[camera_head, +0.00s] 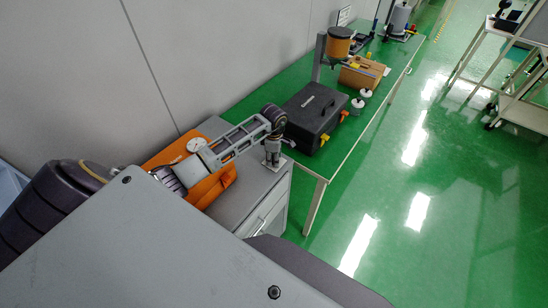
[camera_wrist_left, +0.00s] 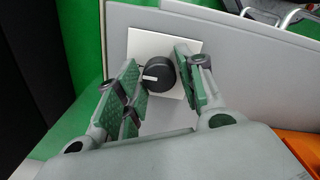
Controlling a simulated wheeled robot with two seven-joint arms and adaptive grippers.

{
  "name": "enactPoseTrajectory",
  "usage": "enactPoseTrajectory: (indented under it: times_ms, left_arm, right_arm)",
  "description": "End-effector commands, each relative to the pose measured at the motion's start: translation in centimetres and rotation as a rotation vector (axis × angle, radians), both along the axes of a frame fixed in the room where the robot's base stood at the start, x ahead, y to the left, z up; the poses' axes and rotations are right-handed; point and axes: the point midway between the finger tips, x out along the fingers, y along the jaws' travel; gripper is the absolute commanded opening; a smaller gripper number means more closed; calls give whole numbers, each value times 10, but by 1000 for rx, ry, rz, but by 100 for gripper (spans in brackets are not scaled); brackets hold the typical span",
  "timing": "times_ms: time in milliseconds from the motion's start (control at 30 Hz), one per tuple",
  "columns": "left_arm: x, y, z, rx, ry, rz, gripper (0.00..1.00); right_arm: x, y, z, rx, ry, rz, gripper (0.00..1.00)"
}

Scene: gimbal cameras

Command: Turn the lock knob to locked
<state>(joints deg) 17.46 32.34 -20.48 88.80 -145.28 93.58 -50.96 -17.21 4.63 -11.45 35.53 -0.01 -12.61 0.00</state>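The lock knob (camera_wrist_left: 161,74) is round and black with a white pointer mark. It sits on a square white plate (camera_wrist_left: 147,42) on a grey surface. The mark points left in the left wrist view. My left gripper (camera_wrist_left: 160,72) has one finger on each side of the knob. The left finger is very close to the knob, and a thin gap shows on the right. Contact is hard to tell. In the head view, my left gripper (camera_head: 272,158) is low over the right end of the grey cabinet (camera_head: 240,197); the knob cannot be made out there. My right gripper is out of view.
An orange case (camera_head: 207,187) lies on the cabinet, partly under my left arm. A green table (camera_head: 345,150) beside it holds a black toolbox (camera_head: 312,112), a cardboard box (camera_head: 362,75) and other items. A grey wall (camera_head: 200,50) runs behind.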

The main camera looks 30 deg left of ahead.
Motion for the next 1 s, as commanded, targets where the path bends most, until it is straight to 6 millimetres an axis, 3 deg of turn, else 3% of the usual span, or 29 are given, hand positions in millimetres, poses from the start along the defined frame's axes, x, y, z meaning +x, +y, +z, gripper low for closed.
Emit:
enactPoseTrajectory:
  times_ms: [33,200,1000]
  left_arm:
    - [0,0,0,0,0,0,27]
    - [0,0,0,0,0,0,7]
    - [1,1,-1,3,-2,141,7]
  right_arm:
    - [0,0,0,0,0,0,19]
    - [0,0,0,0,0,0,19]
    - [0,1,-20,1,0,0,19]
